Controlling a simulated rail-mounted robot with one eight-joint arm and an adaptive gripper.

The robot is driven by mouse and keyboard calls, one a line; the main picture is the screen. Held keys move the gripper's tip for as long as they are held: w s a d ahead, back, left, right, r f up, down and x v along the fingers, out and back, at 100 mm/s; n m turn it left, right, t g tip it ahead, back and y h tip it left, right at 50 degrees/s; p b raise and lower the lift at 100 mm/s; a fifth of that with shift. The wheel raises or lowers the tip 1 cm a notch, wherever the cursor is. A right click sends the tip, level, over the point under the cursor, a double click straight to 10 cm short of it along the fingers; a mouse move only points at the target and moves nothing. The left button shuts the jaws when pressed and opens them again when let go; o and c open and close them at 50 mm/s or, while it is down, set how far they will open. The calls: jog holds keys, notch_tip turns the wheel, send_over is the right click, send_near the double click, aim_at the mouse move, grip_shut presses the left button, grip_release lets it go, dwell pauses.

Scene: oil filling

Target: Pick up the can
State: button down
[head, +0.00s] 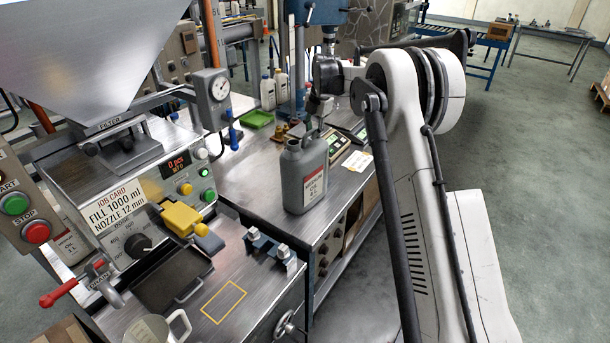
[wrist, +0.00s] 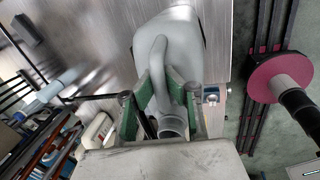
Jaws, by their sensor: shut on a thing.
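The can (head: 304,177) is a grey oil jug with a red-and-white label. It is upright at the near right part of the steel bench in the head view. Whether its base touches the bench is hard to tell. In the wrist view its pale body (wrist: 172,30) fills the top middle, with its handle and round neck below. My gripper (wrist: 160,88) has green-faced fingers on both sides of the handle and is shut on it. In the head view my gripper (head: 316,112) is just above and behind the can's top, partly hidden.
The filling machine with gauge (head: 212,87) and yellow nozzle block (head: 184,219) stands to the left. A yellow outlined rectangle (head: 223,302) marks the front worktop, with a dark tray (head: 172,279) and a clear jug (head: 158,329) beside it. Scales and white bottles (head: 267,92) stand behind the can.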

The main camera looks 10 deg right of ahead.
jog(key=shift+r, duration=0.1)
dwell(0.4)
jog(key=shift+r, duration=0.55)
notch_tip(320, 180, up, 3)
jog(key=shift+f+b, duration=0.1)
jog(key=shift+b, duration=0.45)
jog(key=s+a+r+b, duration=0.1)
jog(key=s+a+r, duration=0.1)
jog(key=a+r, duration=0.5)
jog(key=a, duration=0.4)
jog(key=shift+a+b, duration=0.25)
jog(key=shift+b, duration=0.05)
